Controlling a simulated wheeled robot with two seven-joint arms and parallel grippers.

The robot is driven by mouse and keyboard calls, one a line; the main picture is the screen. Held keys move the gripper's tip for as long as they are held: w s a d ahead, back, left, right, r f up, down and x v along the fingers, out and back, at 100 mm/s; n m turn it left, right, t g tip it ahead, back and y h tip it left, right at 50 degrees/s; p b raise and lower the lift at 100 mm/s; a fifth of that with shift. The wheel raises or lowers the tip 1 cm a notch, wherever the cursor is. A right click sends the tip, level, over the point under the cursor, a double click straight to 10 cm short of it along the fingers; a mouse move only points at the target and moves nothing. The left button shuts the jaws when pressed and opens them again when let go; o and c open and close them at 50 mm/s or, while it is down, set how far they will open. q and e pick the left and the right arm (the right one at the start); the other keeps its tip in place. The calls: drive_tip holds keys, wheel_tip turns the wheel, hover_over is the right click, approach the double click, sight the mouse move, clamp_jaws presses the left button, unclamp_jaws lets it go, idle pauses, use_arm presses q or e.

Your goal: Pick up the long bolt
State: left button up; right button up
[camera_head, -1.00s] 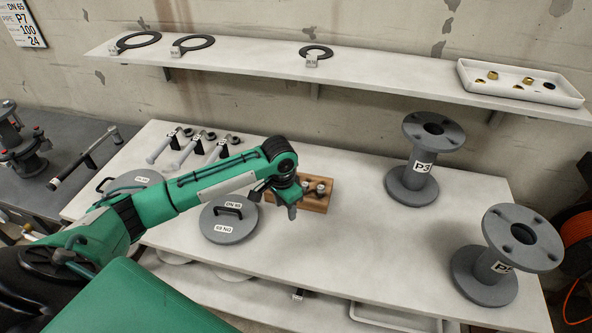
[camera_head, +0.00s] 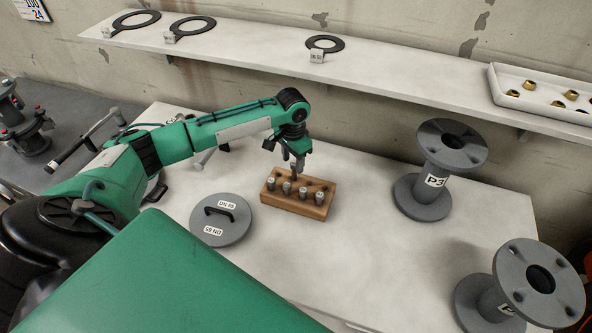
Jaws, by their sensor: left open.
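A wooden block (camera_head: 284,204) stands on the white table, with several grey bolts upright in its front row. One bolt (camera_head: 271,184) is at the left end and another (camera_head: 319,198) at the right end. I cannot tell by length which is the long bolt. My left gripper (camera_head: 287,158) is open and points down, above the back of the block. Its fingers partly cover the block's back row, and I cannot tell whether they touch anything there. My right gripper is not in view.
A grey round lid (camera_head: 221,220) with a handle lies left of the block. Flanged pipe spools stand to the right, one marked P3 (camera_head: 437,181). A shelf (camera_head: 400,78) with ring gaskets and a white tray (camera_head: 548,104) runs behind.

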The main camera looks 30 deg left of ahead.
sight(294, 170)
use_arm(q)
wheel_tip(294, 170, down, 2)
drive_tip(key=shift+d+f+p, duration=0.1)
drive_tip(key=shift+f+p, duration=0.05)
drive_tip(key=shift+p, duration=0.45)
wheel_tip(294, 170, down, 2)
drive_tip(key=shift+w+f, duration=0.1)
drive_tip(key=shift+f, duration=0.25)
drive_tip(key=c, duration=1)
clamp_jaws()
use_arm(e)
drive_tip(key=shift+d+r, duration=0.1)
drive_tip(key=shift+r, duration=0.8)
use_arm(q)
drive_tip(key=shift+r, duration=0.1)
